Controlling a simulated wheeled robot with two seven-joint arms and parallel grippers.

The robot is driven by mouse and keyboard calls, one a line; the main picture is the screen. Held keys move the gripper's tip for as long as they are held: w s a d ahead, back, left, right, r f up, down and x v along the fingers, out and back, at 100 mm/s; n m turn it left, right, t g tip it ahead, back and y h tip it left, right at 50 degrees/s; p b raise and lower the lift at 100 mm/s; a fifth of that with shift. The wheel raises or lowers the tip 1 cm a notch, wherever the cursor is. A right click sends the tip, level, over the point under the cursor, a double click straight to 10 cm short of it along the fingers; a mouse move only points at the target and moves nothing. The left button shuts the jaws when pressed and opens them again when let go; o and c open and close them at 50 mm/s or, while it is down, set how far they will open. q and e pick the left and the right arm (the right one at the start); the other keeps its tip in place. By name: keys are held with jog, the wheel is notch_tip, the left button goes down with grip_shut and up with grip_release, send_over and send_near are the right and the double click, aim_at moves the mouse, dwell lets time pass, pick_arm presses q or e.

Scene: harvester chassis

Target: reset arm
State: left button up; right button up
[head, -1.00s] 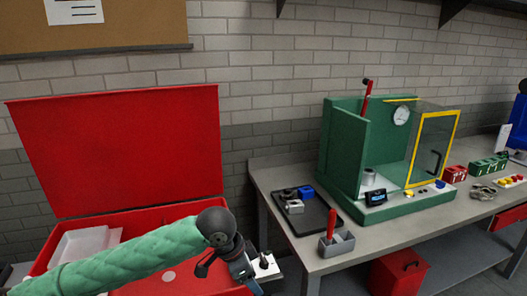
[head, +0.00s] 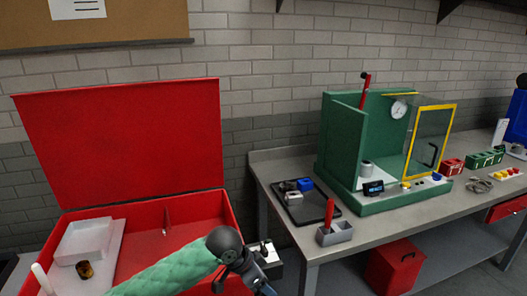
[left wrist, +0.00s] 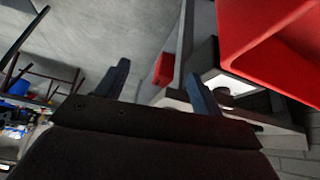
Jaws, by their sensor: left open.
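My left arm (head: 165,271), in a green quilted sleeve, reaches in from the bottom left across the front of the open red chest (head: 190,212). My left gripper hangs at the bottom edge of the head view, just right of the chest, mostly cut off. In the left wrist view my left gripper (left wrist: 160,88) has its two dark fingers apart with nothing between them. It points over the grey floor. My right gripper is in neither view.
The grey workbench (head: 285,160) stands to the right, with a green cabinet (head: 340,135), a dark tray (head: 318,205) and a grey holder (head: 336,235). A red box (head: 395,268) sits beneath. A white tray (head: 62,247) is in the chest. Red shows close at the wrist view's upper right.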

pick_arm(q)
jog(key=s+a+f+n, duration=0.2)
jog(key=f, duration=0.8)
jog(key=s+a+f+n+t+y, duration=0.1)
jog(key=s+f+n, duration=0.2)
jog(key=f, duration=0.6)
jog(key=s+a+f+n, duration=0.2)
jog(key=f, duration=0.8)
jog(key=s+a+f+n+y, duration=0.1)
jog(key=s+a+f, duration=0.3)
jog(key=s+f, duration=0.2)
jog(key=s+a+f+n+g+y, duration=0.1)
jog(key=s+a+f, duration=0.2)
jog(key=s+f, duration=0.4)
jog(key=s+a+f+n+y, duration=0.1)
jog(key=s+a+f, duration=0.3)
jog(key=s+f, duration=0.3)
jog(key=s, duration=0.5)
jog(key=shift+a+f+n+g+y, duration=0.2)
jog(key=shift+a+n+g+y, duration=0.1)
jog(key=shift+n+g+y, duration=0.1)
jog(key=shift+w, duration=0.1)
